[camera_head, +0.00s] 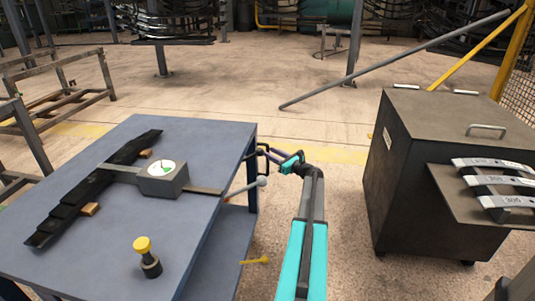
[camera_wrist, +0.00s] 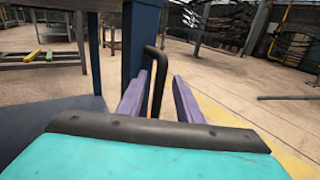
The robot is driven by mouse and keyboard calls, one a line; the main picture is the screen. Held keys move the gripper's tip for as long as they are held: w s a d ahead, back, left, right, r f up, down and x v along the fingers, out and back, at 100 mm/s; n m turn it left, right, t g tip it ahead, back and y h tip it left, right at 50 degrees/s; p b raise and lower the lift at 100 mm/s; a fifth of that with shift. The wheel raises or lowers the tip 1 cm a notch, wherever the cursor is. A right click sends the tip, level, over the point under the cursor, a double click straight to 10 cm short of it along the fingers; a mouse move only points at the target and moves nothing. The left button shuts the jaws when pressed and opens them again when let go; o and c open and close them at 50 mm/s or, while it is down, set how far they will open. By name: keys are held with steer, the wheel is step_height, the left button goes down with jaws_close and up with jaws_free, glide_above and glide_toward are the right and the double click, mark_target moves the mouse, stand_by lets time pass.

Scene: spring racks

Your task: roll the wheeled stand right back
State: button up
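The blue stand (camera_head: 105,215) fills the left of the head view, with a flat top, a lower shelf and blue legs. Its wheels are not visible. A black bar handle (camera_wrist: 158,75) sticks out from its blue leg (camera_wrist: 140,38). My gripper (camera_head: 267,157) is at the stand's far right edge, by this handle. In the wrist view its two purple fingers (camera_wrist: 158,90) are apart, one on each side of the handle, with a gap showing beside the bar. I cannot tell whether either finger touches it.
A dark cabinet (camera_head: 418,165) on casters stands right of my arm, with flat springs (camera_head: 493,180) on its shelf. A gauge block (camera_head: 163,179), a dark leaf spring (camera_head: 95,185) and a yellow-topped knob (camera_head: 146,255) are on the stand. Open floor (camera_head: 215,85) lies behind; a metal frame (camera_head: 60,90) is left.

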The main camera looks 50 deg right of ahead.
steer(key=w, duration=0.2)
steer(key=shift+w+d, duration=0.15)
steer(key=shift+w, duration=0.25)
jaws_close()
